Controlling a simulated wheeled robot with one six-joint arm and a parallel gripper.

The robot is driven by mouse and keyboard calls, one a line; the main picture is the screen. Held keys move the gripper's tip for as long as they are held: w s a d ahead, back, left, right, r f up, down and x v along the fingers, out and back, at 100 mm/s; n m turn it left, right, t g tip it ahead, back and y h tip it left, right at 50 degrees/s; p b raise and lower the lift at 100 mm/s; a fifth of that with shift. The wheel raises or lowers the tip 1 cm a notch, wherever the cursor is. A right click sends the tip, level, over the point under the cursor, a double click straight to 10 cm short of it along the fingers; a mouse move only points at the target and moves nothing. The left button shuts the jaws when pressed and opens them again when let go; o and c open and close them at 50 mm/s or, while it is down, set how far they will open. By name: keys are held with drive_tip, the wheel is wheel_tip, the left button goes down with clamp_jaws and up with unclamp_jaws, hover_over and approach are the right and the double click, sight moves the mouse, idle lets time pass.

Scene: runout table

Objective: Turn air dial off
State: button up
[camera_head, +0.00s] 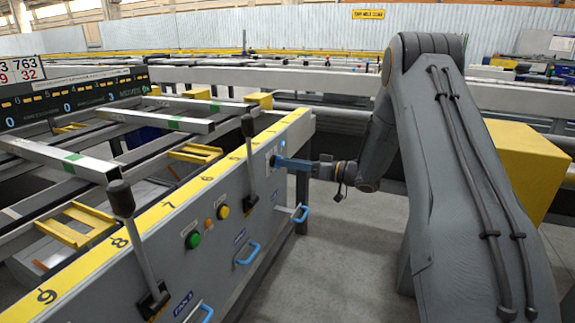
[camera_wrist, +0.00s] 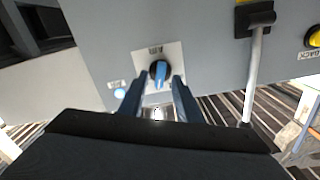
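The air dial (camera_wrist: 160,71) is a round dark knob with a blue grip on a pale labelled plate, set in the grey machine panel. In the wrist view, its blue grip lies close to vertical. My gripper (camera_wrist: 158,86) is open, one blue finger on each side just below the knob in that picture. I cannot tell whether either finger touches it. In the head view, my gripper (camera_head: 282,162) is right at the panel face, and its fingers hide most of the dial.
A lit blue lamp (camera_wrist: 120,92) is beside the dial plate. A tall black-knobbed lever (camera_head: 249,160) stands close to my gripper. Green (camera_head: 193,240) and yellow (camera_head: 222,211) buttons and blue handles (camera_head: 247,254) are further along the panel. Bare floor lies right of the panel.

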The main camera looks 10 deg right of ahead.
drive_tip(key=shift+w+a, duration=0.25)
drive_tip(key=shift+a, duration=0.1)
clamp_jaws()
drive_tip(key=shift+n, duration=0.3)
drive_tip(key=shift+s+a+f+n+p, duration=0.15)
drive_tip(key=shift+n+p, duration=0.35)
drive_tip(key=shift+n, duration=3.25)
drive_tip(key=shift+s+n+p, duration=0.1)
drive_tip(key=shift+n+p, duration=0.35)
drive_tip(key=shift+n, duration=3.3)
